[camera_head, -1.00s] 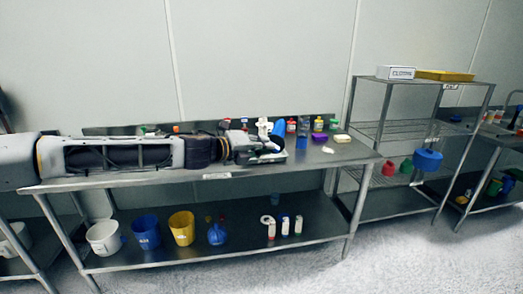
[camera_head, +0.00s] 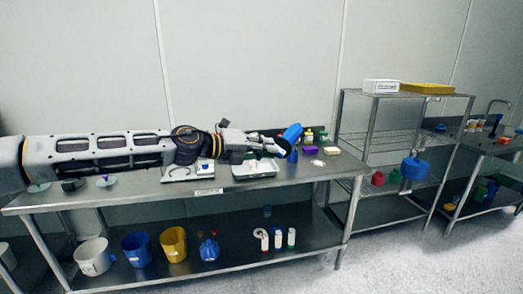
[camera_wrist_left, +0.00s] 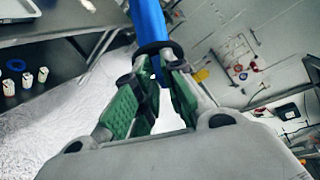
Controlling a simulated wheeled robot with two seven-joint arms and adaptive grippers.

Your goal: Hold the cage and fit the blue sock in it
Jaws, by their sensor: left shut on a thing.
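My left gripper (camera_head: 280,148) is shut on the blue sock (camera_head: 291,133), a long blue piece with a dark ring at its lower end. It holds the sock tilted over the right part of the long table. In the left wrist view the blue sock (camera_wrist_left: 148,20) rises from between the green finger pads of the left gripper (camera_wrist_left: 158,80), with the dark ring at the fingertips. I cannot make out a cage for certain in either view. My right gripper is not in view.
A wire rack (camera_head: 380,205) with a blue round container (camera_head: 415,168) stands to the right.

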